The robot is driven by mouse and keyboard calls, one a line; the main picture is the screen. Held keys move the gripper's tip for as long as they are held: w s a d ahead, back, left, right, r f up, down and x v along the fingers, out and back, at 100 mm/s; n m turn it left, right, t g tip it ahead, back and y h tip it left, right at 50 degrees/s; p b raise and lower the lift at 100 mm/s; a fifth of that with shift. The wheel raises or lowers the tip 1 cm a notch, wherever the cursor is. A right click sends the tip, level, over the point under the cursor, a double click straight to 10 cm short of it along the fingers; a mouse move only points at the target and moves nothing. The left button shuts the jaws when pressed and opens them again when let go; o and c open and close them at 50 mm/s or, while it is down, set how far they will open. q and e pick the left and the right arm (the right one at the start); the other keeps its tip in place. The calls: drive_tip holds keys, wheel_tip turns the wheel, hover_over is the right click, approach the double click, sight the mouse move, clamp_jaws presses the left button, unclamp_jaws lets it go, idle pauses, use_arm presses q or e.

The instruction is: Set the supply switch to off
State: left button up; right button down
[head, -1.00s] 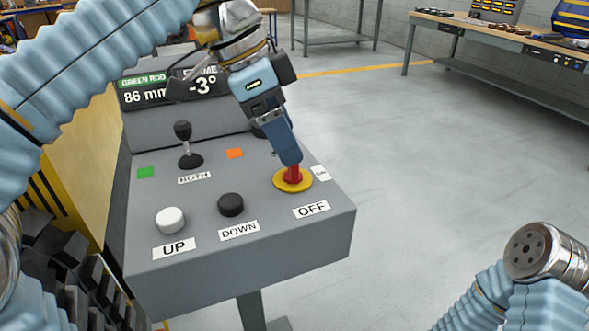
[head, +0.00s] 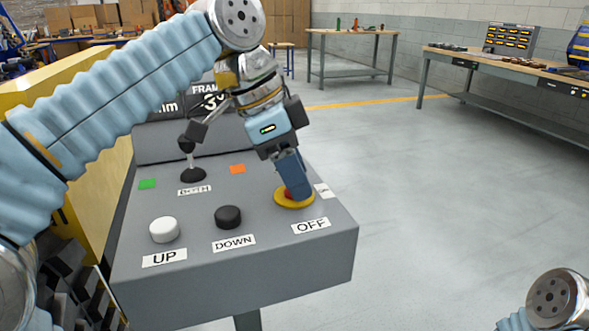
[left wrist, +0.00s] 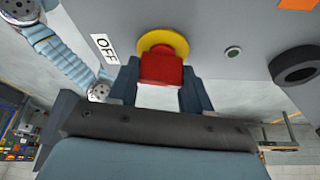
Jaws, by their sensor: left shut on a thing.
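The red switch handle (head: 288,193) stands on a yellow disc (head: 294,203) at the right side of the grey console (head: 250,270), behind the OFF label (head: 311,226). My left gripper (head: 296,187) reaches down on it and its fingers hide most of the handle. In the left wrist view the red handle (left wrist: 161,69) sits between the two fingers of the left gripper (left wrist: 162,98), with the yellow disc (left wrist: 163,41) beyond. A small tilted label (head: 323,190) beside the disc is too small to read. My right gripper is out of view.
My left forearm hides part of the display (head: 207,103). Open floor lies to the right, with workbenches (head: 500,62) behind.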

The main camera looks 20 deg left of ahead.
use_arm(q)
drive_tip(key=shift+c, duration=0.6)
drive_tip(key=shift+n+t+y, duration=0.3)
drive_tip(key=shift+n+t, duration=0.1)
drive_tip(key=shift+n, duration=0.9)
drive_tip(key=o, duration=1.1)
drive_tip(key=shift+c, duration=0.2)
drive_tip(key=p+v, duration=0.3)
drive_tip(key=v, duration=1)
drive_tip(key=shift+s+a+r+p, duration=0.15)
drive_tip(key=shift+a+r+p, duration=0.15)
drive_tip(key=shift+p, duration=0.1)
